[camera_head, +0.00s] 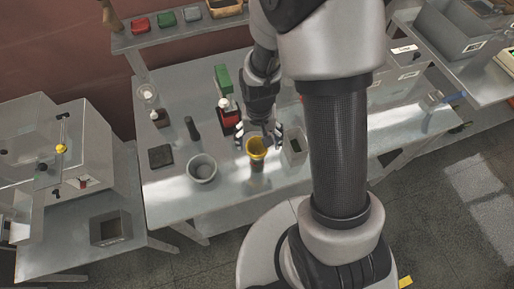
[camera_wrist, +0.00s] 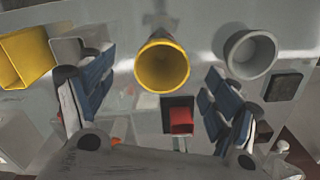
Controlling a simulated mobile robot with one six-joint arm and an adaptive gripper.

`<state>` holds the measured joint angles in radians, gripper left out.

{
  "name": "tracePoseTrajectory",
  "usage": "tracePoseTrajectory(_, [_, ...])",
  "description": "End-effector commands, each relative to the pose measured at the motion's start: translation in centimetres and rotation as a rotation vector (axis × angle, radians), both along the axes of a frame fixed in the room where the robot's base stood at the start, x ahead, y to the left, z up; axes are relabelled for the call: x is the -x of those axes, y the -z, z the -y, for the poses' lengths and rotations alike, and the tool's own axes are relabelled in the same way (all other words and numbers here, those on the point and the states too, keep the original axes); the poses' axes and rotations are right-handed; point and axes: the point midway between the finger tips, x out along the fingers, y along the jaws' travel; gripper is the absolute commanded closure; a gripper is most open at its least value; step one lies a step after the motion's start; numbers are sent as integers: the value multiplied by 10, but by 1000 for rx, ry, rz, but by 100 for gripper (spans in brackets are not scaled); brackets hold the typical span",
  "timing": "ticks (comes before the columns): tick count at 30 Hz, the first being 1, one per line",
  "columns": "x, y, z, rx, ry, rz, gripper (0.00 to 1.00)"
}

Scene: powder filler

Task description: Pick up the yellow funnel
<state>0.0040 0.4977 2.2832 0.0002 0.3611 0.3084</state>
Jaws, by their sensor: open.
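The yellow funnel (camera_head: 257,146) stands on the table with its wide mouth up, seemingly on top of a dark grey cylindrical holder (camera_head: 258,167). In the wrist view the round mouth of the funnel (camera_wrist: 162,68) faces the camera, above and between my blue-padded fingers. My gripper (camera_head: 258,132) is open and empty, just behind the funnel in the head view. It also shows open in the wrist view (camera_wrist: 152,95), with a finger on each side. I see no contact with the funnel, though the exact gap is unclear.
Behind are a dark cylinder (camera_head: 192,128) and a red and black item (camera_head: 228,112). The table's front edge is clear.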

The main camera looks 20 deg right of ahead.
Motion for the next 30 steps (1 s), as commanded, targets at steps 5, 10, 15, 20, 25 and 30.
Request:
tracePoseTrajectory(5, [0, 14, -2, 0, -1, -3, 19])
tracePoseTrajectory(10, [-1, 41, -4, 0, 0, -3, 19])
tracePoseTrajectory(15, [-2, 54, -4, 0, 0, 0, 19])
tracePoseTrajectory(20, [-2, 54, -4, 0, 0, 1, 19])
tracePoseTrajectory(25, [-2, 54, -4, 0, 0, 1, 26])
tracePoseTrajectory(30, [-2, 54, -4, 0, 0, 1, 37])
